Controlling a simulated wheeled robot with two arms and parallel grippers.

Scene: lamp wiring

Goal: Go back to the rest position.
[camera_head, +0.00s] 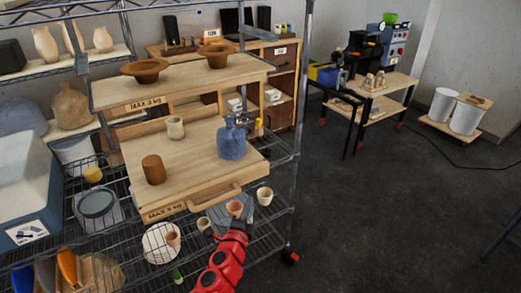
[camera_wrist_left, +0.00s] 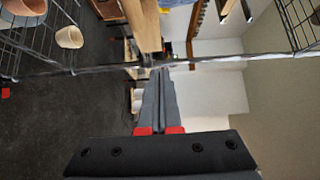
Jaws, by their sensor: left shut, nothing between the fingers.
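My left arm comes up red from the bottom middle of the head view. Its grey gripper (camera_head: 222,214) is in front of the lower pull-out wooden board (camera_head: 215,140), just below the board's handle (camera_head: 213,197). In the left wrist view the two long grey fingers (camera_wrist_left: 158,76) lie together, shut, with nothing between them. The gap between the fingers and the handle cannot be judged well. My right gripper is not in view.
The wire shelf (camera_head: 280,225) carries several small pots beside the gripper, one of them terracotta (camera_head: 234,208). On the lower board stand a blue jug (camera_head: 231,142), a brown cup (camera_head: 154,170) and a beige cup (camera_head: 175,127). The dark floor (camera_head: 400,215) to the right is clear.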

